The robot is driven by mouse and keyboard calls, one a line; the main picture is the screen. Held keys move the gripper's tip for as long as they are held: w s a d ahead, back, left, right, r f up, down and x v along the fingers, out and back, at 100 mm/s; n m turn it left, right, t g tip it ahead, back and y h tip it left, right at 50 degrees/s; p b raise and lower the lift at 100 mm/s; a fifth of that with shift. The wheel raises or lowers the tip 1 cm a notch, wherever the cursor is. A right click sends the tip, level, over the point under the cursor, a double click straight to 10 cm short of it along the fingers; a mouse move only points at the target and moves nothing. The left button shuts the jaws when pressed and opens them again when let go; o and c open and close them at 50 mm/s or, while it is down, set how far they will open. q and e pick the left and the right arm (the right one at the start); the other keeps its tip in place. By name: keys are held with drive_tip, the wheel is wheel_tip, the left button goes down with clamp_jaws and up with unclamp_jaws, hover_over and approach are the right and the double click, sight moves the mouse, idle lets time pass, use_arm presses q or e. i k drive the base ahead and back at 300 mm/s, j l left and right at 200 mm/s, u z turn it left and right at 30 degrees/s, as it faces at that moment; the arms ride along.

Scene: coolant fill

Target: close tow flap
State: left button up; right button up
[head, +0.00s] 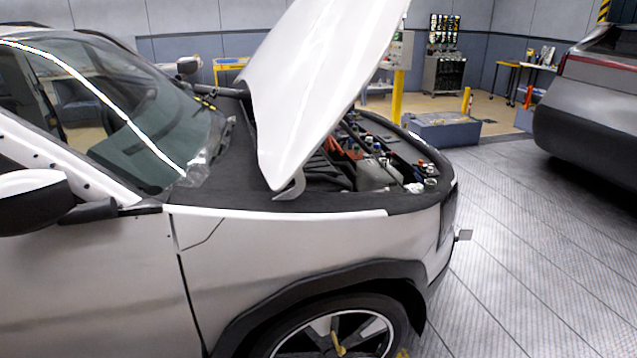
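The silver car (290,255) stands side-on with its front to the right. The bumper's front face is mostly hidden from this angle. Neither of my grippers is in view.
The white hood (325,80) is raised over the open engine bay (375,165). A mirror (30,200) juts out at left. Another grey car (590,105) stands at right. The striped floor (540,250) between the cars is clear. A grey-blue box (440,130) sits behind.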

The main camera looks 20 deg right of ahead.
sight(464, 235)
drive_tip(key=z, duration=1.8)
drive_tip(key=i+z, duration=0.3)
drive_tip(key=i, duration=0.3)
drive_tip(key=i+z, duration=0.3)
drive_tip(key=i, duration=0.3)
drive_tip(key=i+j+z, duration=0.3)
drive_tip(key=i, duration=0.25)
drive_tip(key=i+l, duration=0.1)
drive_tip(key=i, duration=0.55)
drive_tip(key=i+l, duration=0.15)
drive_tip(key=i, duration=0.5)
drive_tip(key=i+j+u, duration=0.1)
drive_tip(key=i+u, duration=0.25)
drive_tip(key=i, duration=0.45)
drive_tip(key=i+l+u, duration=0.1)
drive_tip(key=i+u, duration=0.25)
drive_tip(key=i, duration=0.45)
drive_tip(key=i+u, duration=0.25)
drive_tip(key=i, duration=0.4)
drive_tip(key=i+u, duration=0.2)
drive_tip(key=i, duration=0.4)
drive_tip(key=i+l+u, duration=0.25)
drive_tip(key=i, duration=0.4)
drive_tip(key=i+u, duration=0.25)
drive_tip(key=i, duration=0.6)
